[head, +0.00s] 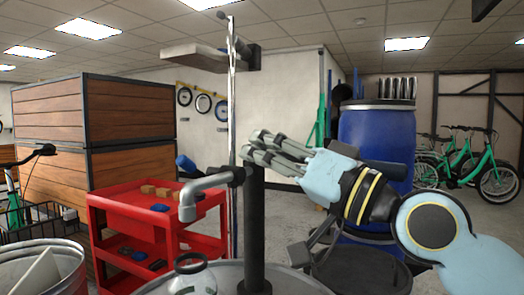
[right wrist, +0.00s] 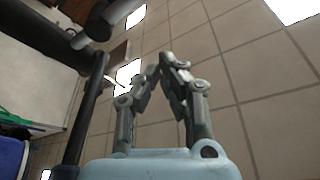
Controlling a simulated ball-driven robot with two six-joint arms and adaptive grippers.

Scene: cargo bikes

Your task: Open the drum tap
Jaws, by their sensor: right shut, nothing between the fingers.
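A tap with a grey bent spout (head: 203,191) juts left from the top of a black upright post (head: 254,235). The post rises from a round metal drum top (head: 220,275). In the right wrist view, a dark post (right wrist: 87,112) runs along the left side. My right gripper (head: 255,146) is shut and empty, its fingers pointing left at the top of the post. It also shows shut in the right wrist view (right wrist: 165,75). I cannot tell whether it touches the tap. The tap's handle is not clearly visible. My left gripper is out of view.
A red cart (head: 150,225) with small blocks stands behind the spout. A blue barrel (head: 375,135) stands behind my right arm. Wooden crates (head: 125,125) stand at left, green bikes (head: 465,160) far right.

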